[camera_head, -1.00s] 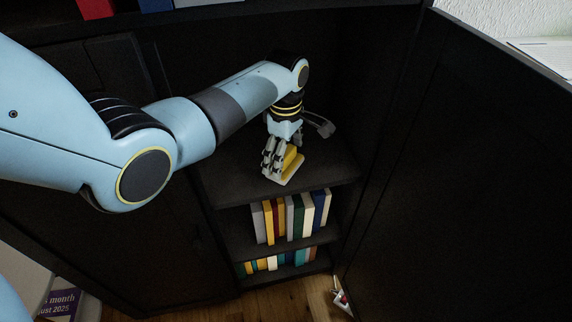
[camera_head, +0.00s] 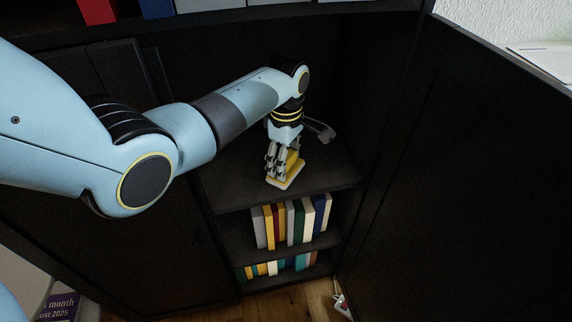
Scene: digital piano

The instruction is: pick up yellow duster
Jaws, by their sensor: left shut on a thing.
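The yellow duster (camera_head: 293,168) is a small yellow block with a pale base, at the top shelf of a dark cabinet. My left gripper (camera_head: 279,172) points down over it and is shut on it, its fingers covering the duster's left part. I cannot tell whether the duster's base touches the shelf. My right gripper does not show.
The dark top shelf (camera_head: 325,178) has bare room around the duster. A grey object (camera_head: 320,129) lies behind the gripper. Rows of books (camera_head: 290,222) stand on the shelves below. Dark cabinet panels rise at both sides, and a higher shelf with binders is at the top.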

